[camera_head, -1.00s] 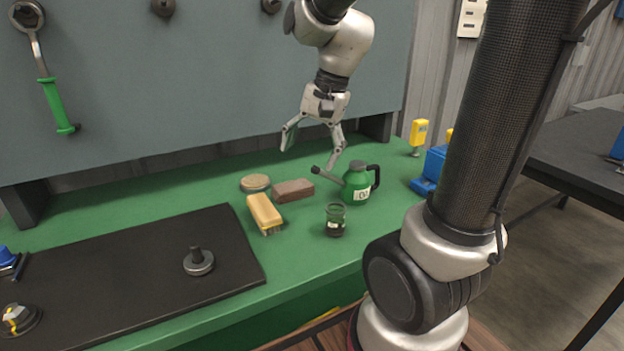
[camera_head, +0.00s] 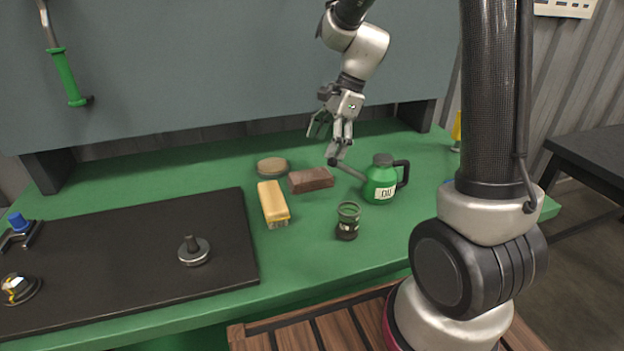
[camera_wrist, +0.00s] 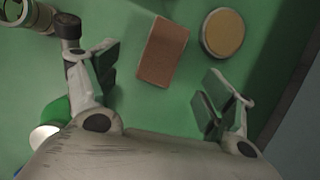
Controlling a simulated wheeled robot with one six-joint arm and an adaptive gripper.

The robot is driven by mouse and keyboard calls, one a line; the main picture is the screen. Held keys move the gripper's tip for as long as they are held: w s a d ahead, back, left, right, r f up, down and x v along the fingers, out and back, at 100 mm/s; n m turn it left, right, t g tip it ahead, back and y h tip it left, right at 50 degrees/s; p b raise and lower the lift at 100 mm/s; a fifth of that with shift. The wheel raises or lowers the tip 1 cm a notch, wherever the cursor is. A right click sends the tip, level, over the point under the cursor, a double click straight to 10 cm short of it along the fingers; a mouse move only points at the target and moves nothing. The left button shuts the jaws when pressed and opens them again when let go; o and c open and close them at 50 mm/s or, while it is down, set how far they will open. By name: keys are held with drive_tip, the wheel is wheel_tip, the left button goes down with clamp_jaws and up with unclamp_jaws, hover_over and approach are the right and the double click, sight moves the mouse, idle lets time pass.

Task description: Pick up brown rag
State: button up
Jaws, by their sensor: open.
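The brown rag (camera_head: 311,180) is a folded, block-shaped piece lying flat on the green bench in the head view. In the wrist view the rag (camera_wrist: 163,50) lies ahead of the fingers, between their lines, with nothing touching it. My gripper (camera_head: 328,143) is above and behind the rag, slightly to its right, near the spout of the green oil can. In the wrist view my gripper (camera_wrist: 155,90) is open and empty, with its two fingers spread wide apart.
A green oil can (camera_head: 380,183) stands right of the rag; its spout tip (camera_wrist: 70,26) is close to my left finger in the wrist view. A round tan-topped tin (camera_head: 272,167), a yellow brush (camera_head: 272,204) and a green jar (camera_head: 347,220) are nearby. A black mat (camera_head: 120,260) lies left.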

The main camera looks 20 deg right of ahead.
sight(311, 175)
drive_tip(key=shift+w+a+f+m, duration=0.25)
drive_tip(key=shift+w+f, duration=0.1)
drive_tip(key=shift+f, duration=0.1)
drive_tip(key=shift+w+a+f+m, duration=0.15)
drive_tip(key=shift+w+f+m, duration=0.15)
drive_tip(key=shift+f, duration=0.15)
drive_tip(key=shift+a+f, duration=0.15)
drive_tip(key=shift+f, duration=0.2)
drive_tip(key=x, duration=0.7)
drive_tip(key=shift+s+f, duration=0.15)
drive_tip(key=shift+s, duration=0.15)
drive_tip(key=c, duration=1.1)
